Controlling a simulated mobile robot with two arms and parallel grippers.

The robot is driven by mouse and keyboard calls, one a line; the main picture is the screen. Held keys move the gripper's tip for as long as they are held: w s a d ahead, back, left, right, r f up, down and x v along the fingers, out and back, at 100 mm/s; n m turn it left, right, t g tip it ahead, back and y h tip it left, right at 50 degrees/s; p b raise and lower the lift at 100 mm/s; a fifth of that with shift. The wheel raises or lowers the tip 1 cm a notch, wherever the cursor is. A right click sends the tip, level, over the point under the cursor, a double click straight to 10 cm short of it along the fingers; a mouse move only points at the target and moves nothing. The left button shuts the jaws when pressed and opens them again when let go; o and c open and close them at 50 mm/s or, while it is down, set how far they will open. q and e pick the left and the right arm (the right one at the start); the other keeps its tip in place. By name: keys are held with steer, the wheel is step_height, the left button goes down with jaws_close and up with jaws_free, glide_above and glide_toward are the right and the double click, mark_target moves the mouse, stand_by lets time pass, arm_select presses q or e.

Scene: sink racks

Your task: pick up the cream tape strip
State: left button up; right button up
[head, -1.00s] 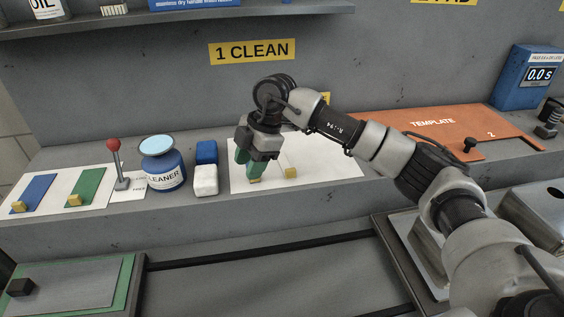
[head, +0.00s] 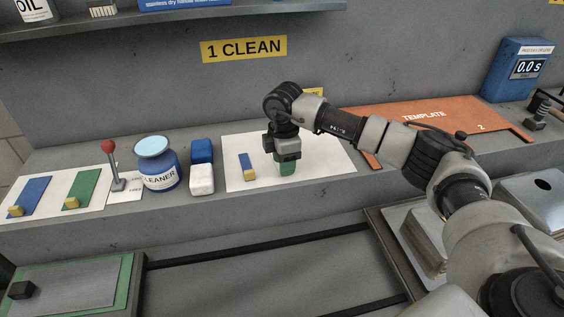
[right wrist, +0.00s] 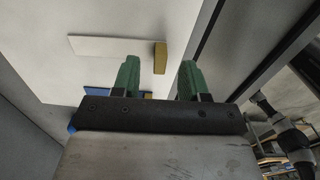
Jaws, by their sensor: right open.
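The cream tape strip (right wrist: 105,47) lies on the white sheet in the right wrist view, with a yellow tab (right wrist: 160,58) at its end. In the head view my right gripper (head: 286,168) hides it. My right gripper also shows in the right wrist view (right wrist: 158,78), open, with its green fingers either side of the tab in the picture. I cannot tell how far the fingertips are above the tab. Nothing is held. A blue strip (head: 244,159) with its own yellow tab (head: 250,174) lies left of the gripper. My left gripper is not in view.
Left of the white sheet (head: 325,155) stand a white block (head: 201,180), a blue block (head: 202,151), a cleaner jar (head: 158,168) and a red-knobbed lever (head: 110,155). An orange template board (head: 400,125) lies to the right. A wall rises behind the ledge.

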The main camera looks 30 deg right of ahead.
steer(key=shift+f, duration=0.8)
jaws_close()
